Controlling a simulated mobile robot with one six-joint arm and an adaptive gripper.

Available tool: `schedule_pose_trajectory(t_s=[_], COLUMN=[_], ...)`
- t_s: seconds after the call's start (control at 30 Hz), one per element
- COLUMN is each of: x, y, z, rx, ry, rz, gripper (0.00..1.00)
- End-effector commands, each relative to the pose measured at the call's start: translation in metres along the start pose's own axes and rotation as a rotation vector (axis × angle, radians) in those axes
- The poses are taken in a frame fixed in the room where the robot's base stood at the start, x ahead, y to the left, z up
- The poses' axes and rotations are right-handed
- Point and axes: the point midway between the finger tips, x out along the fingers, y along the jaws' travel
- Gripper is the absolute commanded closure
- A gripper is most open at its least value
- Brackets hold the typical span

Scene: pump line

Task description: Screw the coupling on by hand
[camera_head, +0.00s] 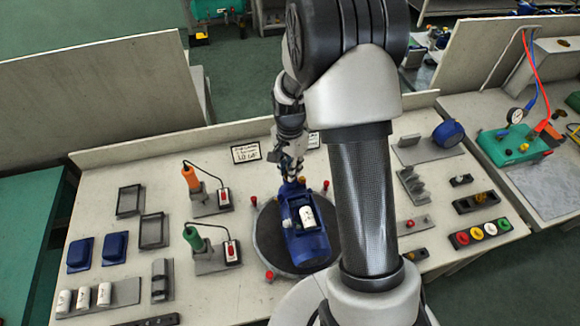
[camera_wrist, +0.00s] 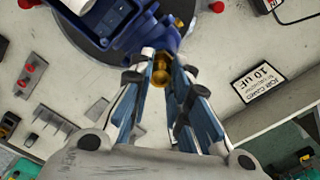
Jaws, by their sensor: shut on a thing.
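The blue pump (camera_head: 318,248) lies on a dark round turntable (camera_head: 265,235), with a white cylinder (camera_head: 308,217) in its open top. My gripper (camera_head: 291,177) is at the pump's far end. In the wrist view, the fingers of my gripper (camera_wrist: 163,62) are shut around a brass coupling (camera_wrist: 161,76). The coupling sits at the end of the blue pump body (camera_wrist: 150,35), in line with it. The fingers hide its sides, and I cannot tell whether its thread is engaged.
Red knobs stand around the turntable. Blue covers (camera_head: 114,248) and white cylinders (camera_head: 83,297) lie further left. A job card (camera_wrist: 262,84) stands behind the turntable.

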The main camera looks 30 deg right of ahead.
Motion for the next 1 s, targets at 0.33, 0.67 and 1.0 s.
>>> schedule_pose_trajectory(t_s=[0.33, 0.67, 1.0], x=[0.0002, 0.0002, 0.0005], y=[0.0000, 0.0000, 0.0000], z=[0.0000, 0.0000, 0.0000], rx=[0.262, 0.304, 0.590], ry=[0.000, 0.000, 0.000], rz=[0.000, 0.000, 0.000], gripper=[1.00, 1.00, 1.00])
